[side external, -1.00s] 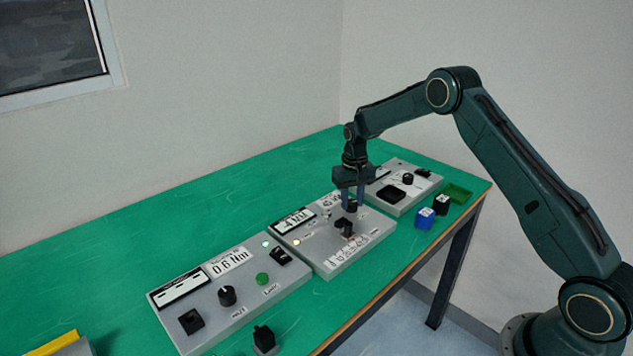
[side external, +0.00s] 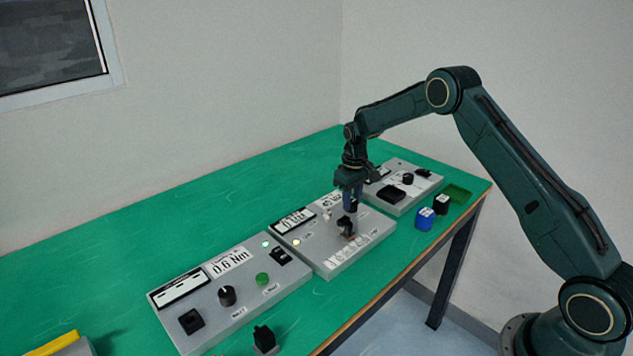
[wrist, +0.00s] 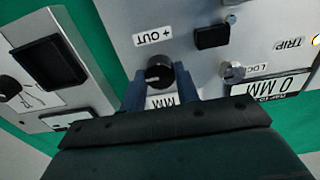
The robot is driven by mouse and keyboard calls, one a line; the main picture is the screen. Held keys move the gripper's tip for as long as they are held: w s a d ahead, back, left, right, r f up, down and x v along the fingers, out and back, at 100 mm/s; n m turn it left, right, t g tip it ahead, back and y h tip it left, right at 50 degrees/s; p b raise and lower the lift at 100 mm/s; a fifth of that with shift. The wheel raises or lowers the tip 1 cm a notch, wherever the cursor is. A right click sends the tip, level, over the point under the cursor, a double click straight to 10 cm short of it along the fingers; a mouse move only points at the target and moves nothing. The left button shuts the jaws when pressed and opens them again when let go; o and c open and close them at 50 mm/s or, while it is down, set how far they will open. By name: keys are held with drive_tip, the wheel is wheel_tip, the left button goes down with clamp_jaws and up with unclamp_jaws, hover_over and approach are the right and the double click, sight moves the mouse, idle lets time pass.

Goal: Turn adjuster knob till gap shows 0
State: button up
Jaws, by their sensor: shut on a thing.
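The adjuster knob (wrist: 158,74) is a round black knob with a pale pointer mark, beside a "+ OUT" label on the middle grey panel (side external: 352,252). My gripper (wrist: 160,82) has a finger on each side of the knob and is shut on it. In the side view my gripper (side external: 351,203) points straight down at the panel's far end, hiding most of the knob. In the side view the display (side external: 293,221) is small and hard to read.
A lock screw (wrist: 232,72) and a black block (wrist: 212,36) sit close to the knob. Another panel with a 0.6 Nm display (side external: 228,262) stands at the left, and a third panel (side external: 405,190) behind. Blue (side external: 425,219) and black (side external: 441,205) blocks stand near the table edge.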

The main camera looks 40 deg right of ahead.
sight(352, 202)
drive_tip(key=shift+r, duration=0.1)
drive_tip(key=o, duration=1)
drive_tip(key=shift+r, duration=0.1)
drive_tip(key=shift+r, duration=6.8)
